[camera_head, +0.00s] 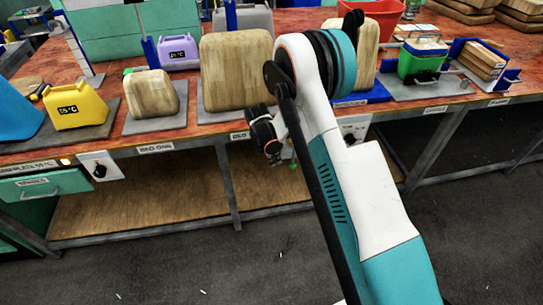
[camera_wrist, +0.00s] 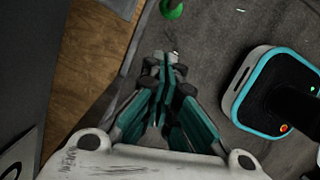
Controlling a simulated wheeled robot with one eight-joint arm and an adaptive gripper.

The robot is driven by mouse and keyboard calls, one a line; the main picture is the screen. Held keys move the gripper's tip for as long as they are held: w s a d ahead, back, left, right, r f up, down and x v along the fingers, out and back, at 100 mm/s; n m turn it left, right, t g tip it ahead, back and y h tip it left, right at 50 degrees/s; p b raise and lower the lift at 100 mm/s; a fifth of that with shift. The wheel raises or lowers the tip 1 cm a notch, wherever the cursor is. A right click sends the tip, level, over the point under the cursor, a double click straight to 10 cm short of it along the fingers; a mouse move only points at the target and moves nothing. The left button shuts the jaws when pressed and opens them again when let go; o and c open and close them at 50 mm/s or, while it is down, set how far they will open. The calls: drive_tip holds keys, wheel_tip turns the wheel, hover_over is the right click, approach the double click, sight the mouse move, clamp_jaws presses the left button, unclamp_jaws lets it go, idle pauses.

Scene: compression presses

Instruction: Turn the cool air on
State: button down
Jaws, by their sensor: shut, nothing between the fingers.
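My gripper (camera_head: 275,159) is in front of the bench's front edge, below the large wooden block, with my arm reaching across the view. In the wrist view my gripper (camera_wrist: 166,58) has its teal fingers together and holds nothing. A small green piece (camera_wrist: 172,8) shows just beyond the fingertips, apart from them; I cannot tell what it belongs to. A white control panel with a dark knob (camera_head: 99,170) is under the bench edge at left. Another white panel (camera_head: 359,128) is partly hidden behind my arm. I cannot tell which control is for the cool air.
The red-topped bench carries a yellow container (camera_head: 75,106), a purple container (camera_head: 178,52), wooden blocks (camera_head: 235,70) and a green bin (camera_head: 420,63). A lower wooden shelf (camera_head: 150,195) and metal legs are beneath. The grey floor in front is mostly clear.

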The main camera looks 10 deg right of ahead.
sight(293, 158)
drive_tip(key=d, duration=0.1)
drive_tip(key=d+f+b, duration=0.1)
drive_tip(key=d, duration=0.2)
drive_tip(key=shift+w+d+f+b, duration=0.15)
drive_tip(key=shift+w+f+b, duration=0.05)
drive_tip(key=shift+w+b, duration=0.2)
